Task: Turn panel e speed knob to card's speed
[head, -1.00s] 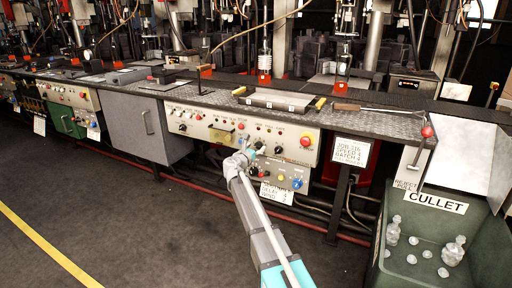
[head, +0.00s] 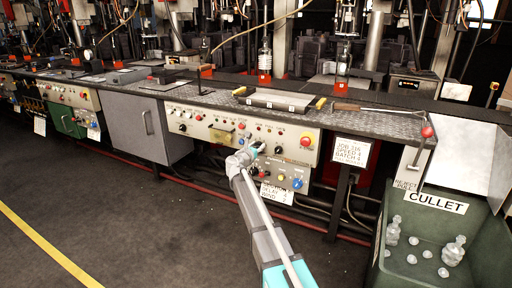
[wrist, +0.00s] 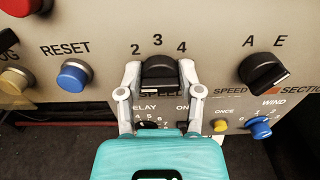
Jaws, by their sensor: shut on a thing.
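The speed knob (wrist: 160,70) is a black knob on the beige panel (wrist: 100,22). The numbers 2, 3 and 4 stand above it and a partly hidden SPEED label below. Where its pointer stands is hard to tell. My gripper (wrist: 158,76) has a finger on each side of the knob and is shut on it. In the head view my gripper (head: 257,148) is at the panel face, and the knob is too small to make out. The card (head: 351,152) hangs under the bench at the right and reads JOB 316, SPEED 4, BATCH 4.
Beside the knob are a blue RESET button (wrist: 74,75) at left and a black A/E selector (wrist: 265,72) at right. A blue WIND knob (wrist: 260,128) is lower right. A green cullet bin (head: 480,240) stands at the far right; the floor at left is clear.

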